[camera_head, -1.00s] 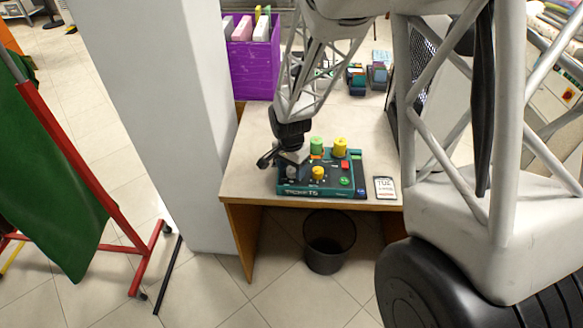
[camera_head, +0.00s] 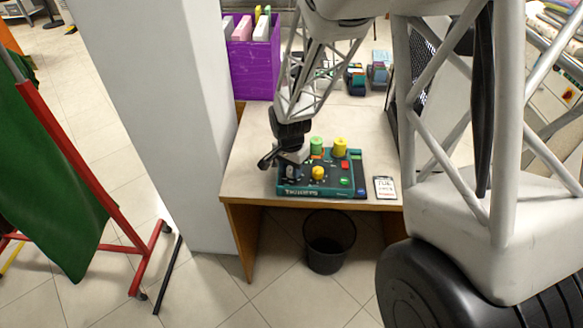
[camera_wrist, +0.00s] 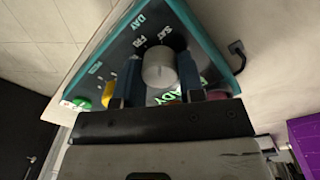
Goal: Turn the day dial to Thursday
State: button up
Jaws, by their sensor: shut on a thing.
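The day dial (camera_wrist: 158,66) is a pale grey round knob on a dark panel with a teal rim. Beside it the wrist view shows the printed words DAY, SAT and FRI; other day labels are hidden or unclear, and I cannot tell which day the dial points to. My gripper (camera_wrist: 161,78) is shut on the dial, one blue finger on each side. In the head view my gripper (camera_head: 291,164) stands over the left part of the teal ticket machine (camera_head: 330,191) and mostly hides the dial.
A yellow knob (camera_head: 318,173), a green cylinder (camera_head: 316,147) and a yellow cylinder (camera_head: 340,148) are close to my gripper. A card (camera_head: 385,187) with small lettering lies right of the machine. A purple box (camera_head: 252,68) stands behind, with a white pillar (camera_head: 180,120) at left.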

jog(key=n, duration=1.3)
jog(key=shift+n, duration=0.3)
jog(key=shift+d+n+t, duration=0.1)
jog(key=shift+n+t, duration=0.2)
jog(key=shift+n, duration=1.6)
jog(key=o, duration=0.9)
jog(key=shift+r, duration=0.15)
